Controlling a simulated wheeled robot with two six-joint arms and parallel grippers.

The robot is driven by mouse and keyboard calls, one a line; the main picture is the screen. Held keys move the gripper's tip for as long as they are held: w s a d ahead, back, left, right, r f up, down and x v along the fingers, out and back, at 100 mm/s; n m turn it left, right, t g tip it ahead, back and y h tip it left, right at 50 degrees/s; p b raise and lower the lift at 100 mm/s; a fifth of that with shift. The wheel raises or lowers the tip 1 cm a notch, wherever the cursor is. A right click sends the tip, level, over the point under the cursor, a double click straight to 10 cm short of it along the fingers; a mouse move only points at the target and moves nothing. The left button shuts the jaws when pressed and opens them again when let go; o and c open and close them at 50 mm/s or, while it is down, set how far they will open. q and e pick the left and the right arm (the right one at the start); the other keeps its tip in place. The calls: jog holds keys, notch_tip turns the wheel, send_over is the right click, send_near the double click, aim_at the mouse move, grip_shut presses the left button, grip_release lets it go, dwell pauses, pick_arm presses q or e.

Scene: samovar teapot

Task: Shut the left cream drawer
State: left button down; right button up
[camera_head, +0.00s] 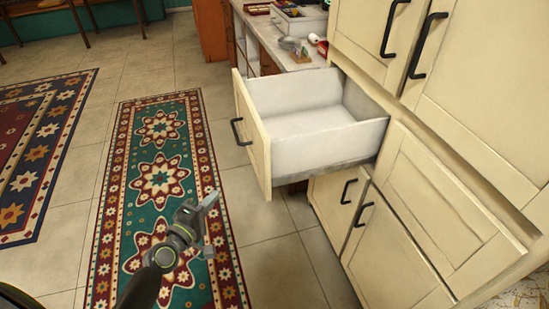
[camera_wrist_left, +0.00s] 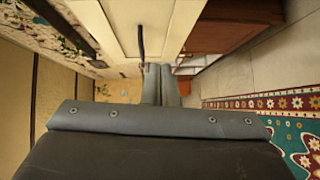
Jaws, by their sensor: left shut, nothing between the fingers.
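The left cream drawer (camera_head: 255,130) stands pulled well out of the cream cabinet in the head view. Its inside is white and looks empty. Its front carries a black handle (camera_head: 239,131) facing left. My left gripper (camera_head: 208,203) is shut and empty, below and to the left of the drawer front, apart from it, over the rug. In the left wrist view the shut fingers (camera_wrist_left: 160,84) point toward a cream panel (camera_wrist_left: 128,25) with a dark handle (camera_wrist_left: 141,40). My right gripper is in neither view.
Cream cabinet doors (camera_head: 400,245) with black handles are below and right of the drawer. A counter (camera_head: 280,45) with several small items stands behind it. A green patterned rug (camera_head: 160,175) lies on the tiled floor at the left, with free floor around it.

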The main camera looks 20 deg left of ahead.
pick_arm(q)
notch_tip(320, 180, up, 3)
jog(key=w+d, duration=0.1)
jog(key=p, duration=0.1)
send_near(258, 154)
jog(key=w+a, duration=0.2)
jog(key=w, duration=0.1)
jog(key=shift+w+d+f+t+h+p, duration=0.1)
jog(key=shift+w+d+t+h+p, duration=0.25)
jog(key=shift+w+d, duration=0.85)
jog(key=shift+d, duration=0.35)
